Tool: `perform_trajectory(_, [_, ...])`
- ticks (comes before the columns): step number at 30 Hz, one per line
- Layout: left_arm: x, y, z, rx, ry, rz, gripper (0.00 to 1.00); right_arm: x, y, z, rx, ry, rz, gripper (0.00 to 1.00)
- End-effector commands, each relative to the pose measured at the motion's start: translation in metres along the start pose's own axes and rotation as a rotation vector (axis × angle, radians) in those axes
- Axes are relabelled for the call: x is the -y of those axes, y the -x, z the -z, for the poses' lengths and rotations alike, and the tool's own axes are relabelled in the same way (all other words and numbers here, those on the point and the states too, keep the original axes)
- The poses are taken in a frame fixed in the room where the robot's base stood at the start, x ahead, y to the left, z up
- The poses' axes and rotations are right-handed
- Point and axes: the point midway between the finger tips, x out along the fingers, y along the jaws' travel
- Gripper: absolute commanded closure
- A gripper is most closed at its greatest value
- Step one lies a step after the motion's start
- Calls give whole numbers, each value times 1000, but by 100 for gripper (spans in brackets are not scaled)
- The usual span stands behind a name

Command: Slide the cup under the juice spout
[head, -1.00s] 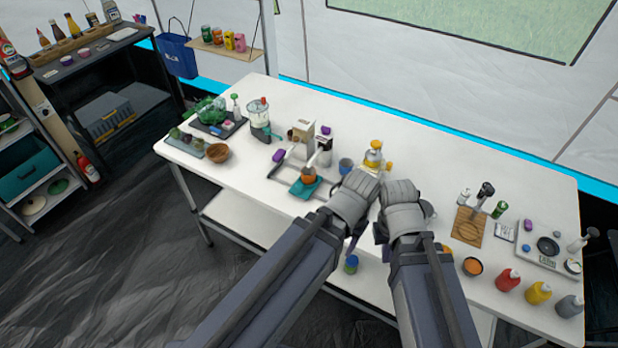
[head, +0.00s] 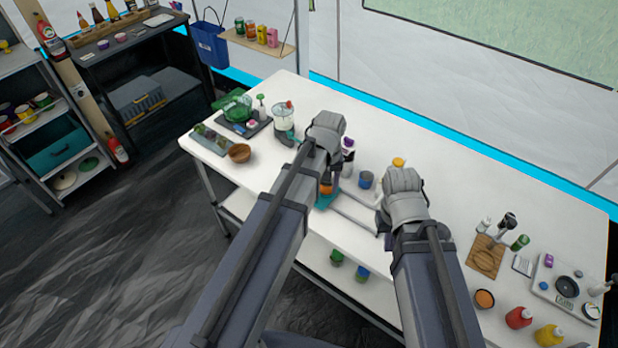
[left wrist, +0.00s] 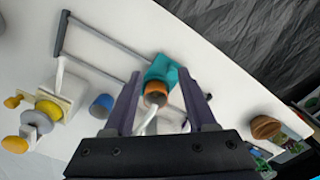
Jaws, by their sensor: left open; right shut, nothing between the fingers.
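An orange cup (left wrist: 155,93) stands on a teal block (left wrist: 162,70) beside a pale rail frame (left wrist: 110,32). In the head view the cup (head: 326,188) and block are partly hidden by my left arm. My left gripper (left wrist: 158,82) is open, its fingers either side of the cup in the left wrist view; I cannot tell if they touch it. A juicer with yellow parts (left wrist: 48,107) stands left of the rails in that view; its spout is unclear. My right gripper (head: 384,222) is shut and empty, mostly hidden by its wrist, in front of the juicer top (head: 398,162).
A blue cup (head: 366,179) stands between my arms, near the juicer. A blender (head: 284,120), wooden bowl (head: 239,153) and dark tray are further left. A wooden board (head: 486,256), scale and bottles stand right. White table surface is clear behind the juicer.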

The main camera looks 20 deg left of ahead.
Motion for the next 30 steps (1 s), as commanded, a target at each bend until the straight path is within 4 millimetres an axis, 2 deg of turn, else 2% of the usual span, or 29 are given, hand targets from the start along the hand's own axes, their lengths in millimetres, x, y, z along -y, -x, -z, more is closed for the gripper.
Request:
perform_trajectory(1, [6, 6, 15, 0, 49, -7, 43, -1, 6, -1, 0, 0, 0, 100])
perform_trajectory(3, [11, 7, 23, -1, 93, -13, 43, -1, 7, -1, 0, 0, 0, 100])
perform_trajectory(14, [14, 0, 24, -2, 114, -16, 43, 0, 0, -1, 0, 0, 0, 100])
perform_trajectory(20, [13, -18, 24, -2, 113, -16, 43, 2, -18, 1, 0, 0, 0, 100])
perform_trajectory(30, [12, -62, 24, -2, 112, -16, 43, 6, -61, 3, 0, 0, 0, 100])
